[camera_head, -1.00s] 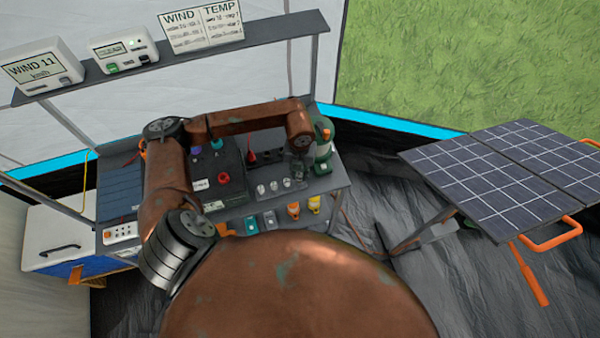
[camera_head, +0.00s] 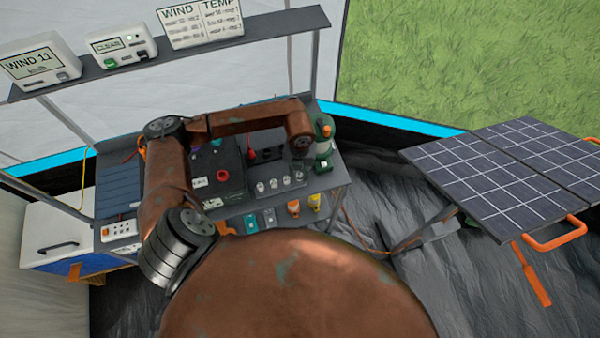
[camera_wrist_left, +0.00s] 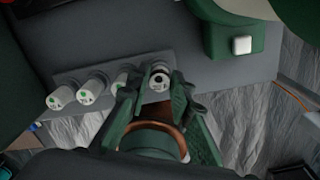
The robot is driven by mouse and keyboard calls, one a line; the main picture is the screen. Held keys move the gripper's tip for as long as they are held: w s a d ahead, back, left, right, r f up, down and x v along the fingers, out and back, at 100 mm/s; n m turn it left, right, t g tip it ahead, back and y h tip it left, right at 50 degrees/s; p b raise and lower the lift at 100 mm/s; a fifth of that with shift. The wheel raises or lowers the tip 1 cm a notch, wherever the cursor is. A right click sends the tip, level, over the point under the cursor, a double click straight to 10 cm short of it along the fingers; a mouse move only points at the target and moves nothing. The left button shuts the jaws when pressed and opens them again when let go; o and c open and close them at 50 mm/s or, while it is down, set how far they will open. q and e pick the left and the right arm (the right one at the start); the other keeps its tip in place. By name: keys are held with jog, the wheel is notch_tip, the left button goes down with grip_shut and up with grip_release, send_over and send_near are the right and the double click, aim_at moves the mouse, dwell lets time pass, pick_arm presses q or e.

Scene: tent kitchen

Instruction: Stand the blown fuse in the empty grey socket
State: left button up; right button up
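The blown fuse (camera_wrist_left: 159,79), a pale cylinder with a dark mark on its end, is in the left wrist view at the right end of a row. My left gripper (camera_wrist_left: 157,84) has its fingers close on both sides of it, with no clear gap. The fuse's foot and the grey socket under it are hidden, so I cannot tell how deep it sits. White fuses with green marks (camera_wrist_left: 61,97) stand to the left in the grey holder (camera_wrist_left: 70,79). In the head view the left gripper (camera_head: 300,167) is small and dark above the holder's right end. My right gripper is out of view.
A green lantern (camera_head: 323,160) stands close to the right of the gripper. A black box with a red knob (camera_head: 223,175) and a black socket block (camera_head: 267,153) are to the left and behind. A shelf with displays (camera_head: 180,45) runs above. Solar panels (camera_head: 500,180) stand at the right.

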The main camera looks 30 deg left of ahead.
pick_arm(q)
jog(key=o, duration=0.4)
jog(key=shift+c, duration=0.2)
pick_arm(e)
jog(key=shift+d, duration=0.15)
pick_arm(q)
jog(key=shift+r, duration=0.1)
notch_tip(320, 180, up, 12)
